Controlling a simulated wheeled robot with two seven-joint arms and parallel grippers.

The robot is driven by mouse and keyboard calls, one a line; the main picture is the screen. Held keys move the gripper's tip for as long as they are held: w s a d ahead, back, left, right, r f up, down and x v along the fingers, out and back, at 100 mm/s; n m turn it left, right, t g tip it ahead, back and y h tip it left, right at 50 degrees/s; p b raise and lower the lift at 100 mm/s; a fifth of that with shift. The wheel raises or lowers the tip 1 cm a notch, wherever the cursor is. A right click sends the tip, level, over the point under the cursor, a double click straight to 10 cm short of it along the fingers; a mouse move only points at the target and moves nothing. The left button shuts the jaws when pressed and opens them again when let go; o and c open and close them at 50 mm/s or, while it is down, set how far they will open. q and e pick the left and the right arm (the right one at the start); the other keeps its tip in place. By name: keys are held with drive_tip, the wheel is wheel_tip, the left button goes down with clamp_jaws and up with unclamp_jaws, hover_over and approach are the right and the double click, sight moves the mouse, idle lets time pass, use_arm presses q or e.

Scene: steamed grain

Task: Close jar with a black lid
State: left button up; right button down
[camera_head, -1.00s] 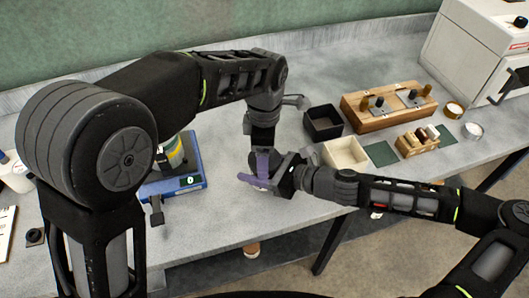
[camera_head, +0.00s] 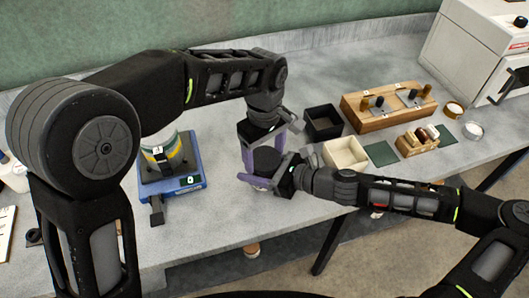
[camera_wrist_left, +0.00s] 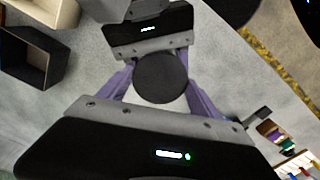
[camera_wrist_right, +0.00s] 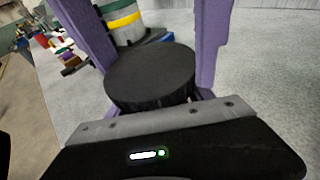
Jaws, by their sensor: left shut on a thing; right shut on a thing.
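My right gripper (camera_head: 268,176) comes in low from the right and is shut on the jar under the lid. The jar body is almost wholly hidden by the lid and fingers, so how the lid seats cannot be told.
A blue scale (camera_head: 180,203) with a yellow-banded container (camera_head: 181,153) stands to the left. A black bin (camera_head: 322,118), a cream bin (camera_head: 346,152) and a wooden rack (camera_head: 378,112) stand to the right. The table's front edge is close to the grippers.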

use_arm(q)
drive_tip(key=o, duration=1.5)
drive_tip(key=shift+r, duration=2.25)
drive_tip(key=shift+c, duration=0.2)
wheel_tip(320, 180, up, 4)
drive_tip(key=n, duration=0.5)
drive_tip(key=shift+f, duration=0.25)
